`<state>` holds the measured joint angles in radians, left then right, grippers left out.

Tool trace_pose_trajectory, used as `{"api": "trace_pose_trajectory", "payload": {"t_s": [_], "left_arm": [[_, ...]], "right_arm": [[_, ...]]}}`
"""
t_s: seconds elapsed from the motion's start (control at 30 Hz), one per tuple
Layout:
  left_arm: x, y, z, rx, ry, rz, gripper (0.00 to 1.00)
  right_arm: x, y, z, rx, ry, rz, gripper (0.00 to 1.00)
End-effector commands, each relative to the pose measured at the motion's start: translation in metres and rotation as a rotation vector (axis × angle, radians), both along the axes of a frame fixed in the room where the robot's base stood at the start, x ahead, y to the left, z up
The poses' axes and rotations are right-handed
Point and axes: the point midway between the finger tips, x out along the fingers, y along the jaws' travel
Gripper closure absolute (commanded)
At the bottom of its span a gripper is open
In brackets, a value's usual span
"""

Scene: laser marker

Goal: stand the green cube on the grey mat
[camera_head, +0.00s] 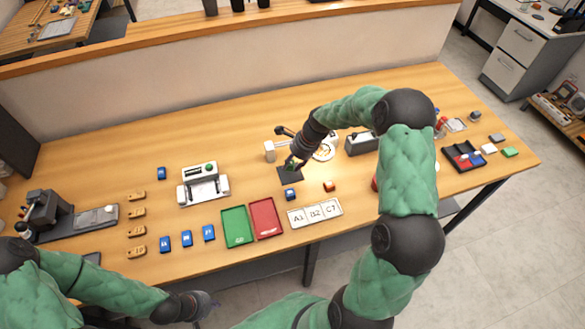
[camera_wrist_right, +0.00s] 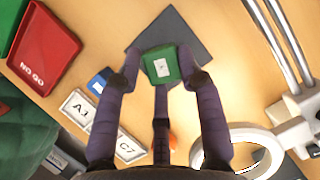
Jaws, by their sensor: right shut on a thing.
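The green cube (camera_wrist_right: 161,66) has a white label with a small dark mark on the face turned to the wrist camera. My right gripper (camera_wrist_right: 159,68) is shut on it, fingers on both sides. The dark grey mat (camera_wrist_right: 190,38) lies behind the cube in the right wrist view, and in the head view the mat (camera_head: 291,176) is under the right gripper (camera_head: 292,163). I cannot tell whether the cube touches the mat. My left gripper (camera_head: 200,305) is low in the head view, away from the mat; its fingers are too unclear to read.
A blue cube (camera_head: 290,194) and an orange cube (camera_head: 328,186) lie close to the mat. The green tray (camera_head: 237,227), red tray (camera_head: 265,218) and labelled white plates (camera_head: 315,213) are in front. A ring lamp (camera_wrist_right: 264,150) stands at the right in the wrist view.

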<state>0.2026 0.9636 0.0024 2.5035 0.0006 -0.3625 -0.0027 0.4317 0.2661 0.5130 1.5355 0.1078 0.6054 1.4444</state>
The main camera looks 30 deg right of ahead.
Motion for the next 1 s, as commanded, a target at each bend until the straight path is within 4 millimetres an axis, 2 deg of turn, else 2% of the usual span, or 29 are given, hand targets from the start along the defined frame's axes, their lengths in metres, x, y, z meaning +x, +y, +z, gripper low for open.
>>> {"api": "trace_pose_trajectory", "payload": {"t_s": [0.03, 0.17, 0.53, 0.57, 0.63, 1.0], "left_arm": [[0.000, 0.000, -0.004, 0.000, 0.000, 0.000, 1.00], [0.000, 0.000, -0.009, 0.000, 0.000, 0.000, 1.00], [0.000, 0.000, -0.009, 0.000, 0.000, 0.000, 1.00], [0.000, 0.000, -0.009, 0.000, 0.000, 0.000, 1.00], [0.000, 0.000, -0.009, 0.000, 0.000, 0.000, 1.00], [0.000, 0.000, -0.008, 0.000, 0.000, 0.000, 1.00]], "right_arm": [[-0.002, 0.000, -0.011, 0.002, 0.004, 0.001, 0.83], [-0.002, 0.000, -0.028, 0.002, 0.004, 0.000, 0.83], [-0.002, 0.000, -0.031, 0.001, 0.002, 0.000, 0.83], [-0.002, 0.000, -0.031, 0.001, 0.002, 0.000, 0.59], [-0.002, 0.000, -0.031, 0.001, 0.002, 0.001, 0.39], [-0.002, 0.000, -0.029, 0.001, 0.002, 0.001, 0.37]]}}
